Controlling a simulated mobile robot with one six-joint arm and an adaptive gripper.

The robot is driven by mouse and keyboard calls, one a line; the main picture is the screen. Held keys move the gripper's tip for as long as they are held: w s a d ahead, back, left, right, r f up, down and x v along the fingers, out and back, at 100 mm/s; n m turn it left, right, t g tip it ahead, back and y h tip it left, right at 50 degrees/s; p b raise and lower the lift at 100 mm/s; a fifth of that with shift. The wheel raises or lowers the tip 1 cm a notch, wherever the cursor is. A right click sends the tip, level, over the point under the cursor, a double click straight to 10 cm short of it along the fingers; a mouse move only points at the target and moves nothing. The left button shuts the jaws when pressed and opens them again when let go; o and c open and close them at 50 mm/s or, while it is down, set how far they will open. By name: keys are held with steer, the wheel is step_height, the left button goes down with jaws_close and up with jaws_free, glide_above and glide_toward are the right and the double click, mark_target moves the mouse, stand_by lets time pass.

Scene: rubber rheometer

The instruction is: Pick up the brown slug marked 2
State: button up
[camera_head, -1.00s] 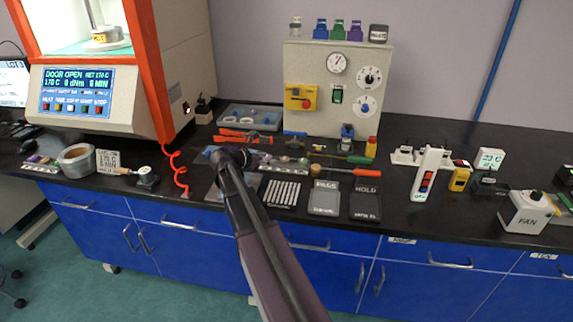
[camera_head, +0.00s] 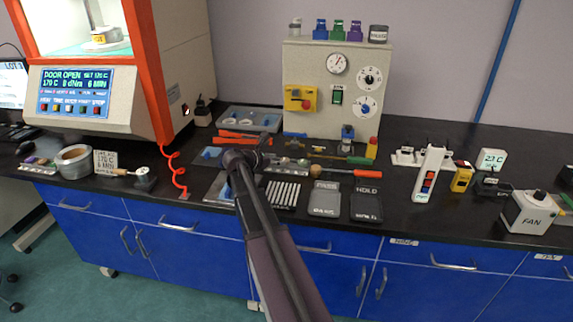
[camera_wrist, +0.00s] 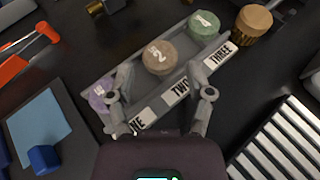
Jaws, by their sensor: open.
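The brown slug marked 2 (camera_wrist: 160,57) sits in the middle place of a grey rack (camera_wrist: 150,115), above the label TWO, in the wrist view. A purple slug (camera_wrist: 102,93) lies to its left and a green slug (camera_wrist: 205,24) to its right in the same rack. My gripper (camera_wrist: 163,84) is open and empty. Its two fingers point toward the brown slug, with the slug at or just beyond the fingertips and roughly centred between them. I cannot tell whether either finger touches it. In the head view my gripper (camera_head: 242,158) hides part of the rack.
A brown-gold cylinder (camera_wrist: 253,22) stands beyond the green slug. Metal strips (camera_wrist: 284,140) lie to the right. A blue sheet (camera_wrist: 38,130) with a blue block (camera_wrist: 43,158) and orange-handled tools (camera_wrist: 28,52) are at left. PASS (camera_head: 324,199) and HOLD (camera_head: 366,202) trays lie right.

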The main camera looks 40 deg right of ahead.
steer(key=shift+b+x, duration=0.5)
steer(key=shift+x, duration=1.2)
steer(key=shift+a+f, duration=0.1)
steer(key=c, duration=0.6)
